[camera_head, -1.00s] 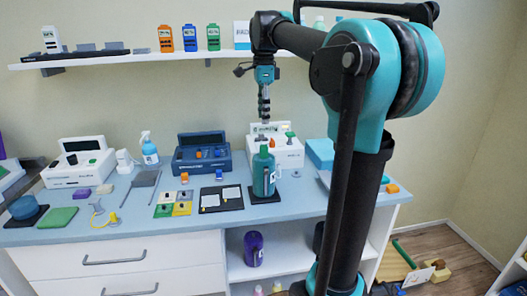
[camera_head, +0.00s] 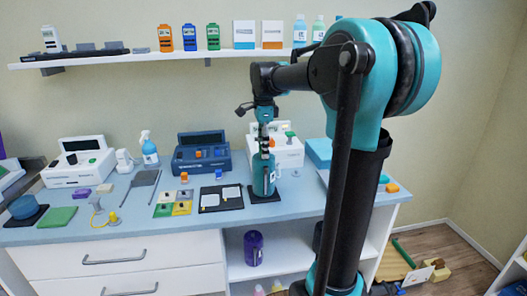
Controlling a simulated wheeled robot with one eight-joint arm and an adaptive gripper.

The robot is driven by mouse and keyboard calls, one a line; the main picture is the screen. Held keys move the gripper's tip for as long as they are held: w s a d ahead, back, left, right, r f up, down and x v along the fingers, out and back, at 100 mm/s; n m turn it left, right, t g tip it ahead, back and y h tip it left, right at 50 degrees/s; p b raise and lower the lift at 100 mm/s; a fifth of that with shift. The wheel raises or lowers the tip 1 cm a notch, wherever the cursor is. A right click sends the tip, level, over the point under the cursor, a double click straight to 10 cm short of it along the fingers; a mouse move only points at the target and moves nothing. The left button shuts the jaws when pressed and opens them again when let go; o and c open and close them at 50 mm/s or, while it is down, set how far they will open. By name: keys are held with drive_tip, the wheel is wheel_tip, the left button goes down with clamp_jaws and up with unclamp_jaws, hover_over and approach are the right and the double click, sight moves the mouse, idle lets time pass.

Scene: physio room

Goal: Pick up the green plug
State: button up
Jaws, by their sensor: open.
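A small green plug (camera_head: 290,135) stands on the upper right part of a white device (camera_head: 289,153) at the back of the blue-grey counter. My gripper (camera_head: 265,153) points down, with its jaws open. In the picture it is left of the green plug and a little lower, overlapping the white device and the top of a teal bottle (camera_head: 263,180). The fingertips are small here, and I cannot tell whether they touch the bottle. Nothing shows held between them.
The teal bottle stands on a dark mat in front of the white device. A navy device (camera_head: 202,158) with orange and blue plugs is to the left. A shelf (camera_head: 120,59) runs above. A blue box (camera_head: 319,152) stands to the right.

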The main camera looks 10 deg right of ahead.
drive_tip(key=shift+c, duration=0.6)
drive_tip(key=c, duration=0.8)
drive_tip(key=shift+r, duration=0.1)
